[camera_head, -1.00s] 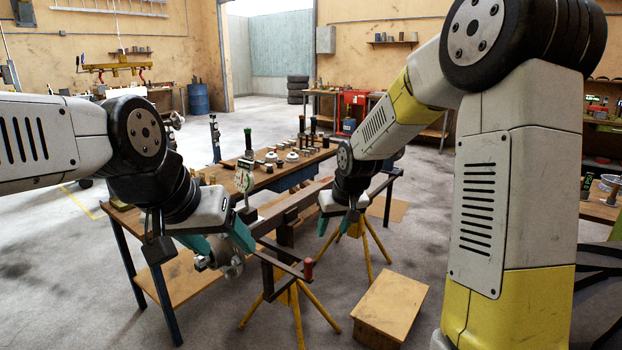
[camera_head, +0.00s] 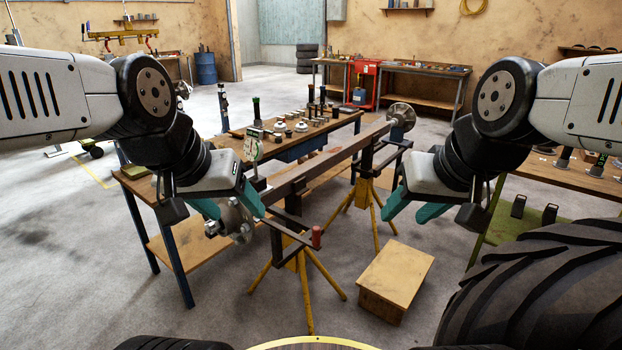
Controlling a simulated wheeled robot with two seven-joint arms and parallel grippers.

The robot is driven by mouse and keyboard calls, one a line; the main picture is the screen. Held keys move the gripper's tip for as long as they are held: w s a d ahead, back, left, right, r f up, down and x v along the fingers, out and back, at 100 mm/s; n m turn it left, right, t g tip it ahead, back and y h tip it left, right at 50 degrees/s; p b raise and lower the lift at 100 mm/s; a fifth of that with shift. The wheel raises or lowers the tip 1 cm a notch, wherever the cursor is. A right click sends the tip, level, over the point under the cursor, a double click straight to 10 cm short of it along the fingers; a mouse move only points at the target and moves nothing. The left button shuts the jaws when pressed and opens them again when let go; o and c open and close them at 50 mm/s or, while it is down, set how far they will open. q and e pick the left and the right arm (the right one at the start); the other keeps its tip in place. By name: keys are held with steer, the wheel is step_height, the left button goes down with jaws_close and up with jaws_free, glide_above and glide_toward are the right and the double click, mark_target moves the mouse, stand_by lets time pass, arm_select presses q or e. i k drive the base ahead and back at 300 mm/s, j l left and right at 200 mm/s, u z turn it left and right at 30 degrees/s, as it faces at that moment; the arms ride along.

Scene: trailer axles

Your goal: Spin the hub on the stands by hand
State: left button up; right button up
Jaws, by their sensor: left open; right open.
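A brown axle beam (camera_head: 330,160) lies across two yellow stands, the near stand (camera_head: 303,272) and the far stand (camera_head: 366,195). A grey metal hub (camera_head: 236,224) with studs sits at the beam's near left end. Another round hub (camera_head: 402,114) shows at the far right end. My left gripper (camera_head: 234,212) is open, with its teal fingers in front of or at the near hub; I cannot tell whether they touch it. My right gripper (camera_head: 410,218) is open and empty, to the right of the beam and apart from both hubs.
A workbench (camera_head: 228,150) with small parts and a dial gauge (camera_head: 252,146) stands behind the beam. A wooden box (camera_head: 396,278) is on the floor right of the near stand. A large tyre (camera_head: 540,285) fills the lower right.

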mark_target(232, 219)
steer(key=u, duration=0.7)
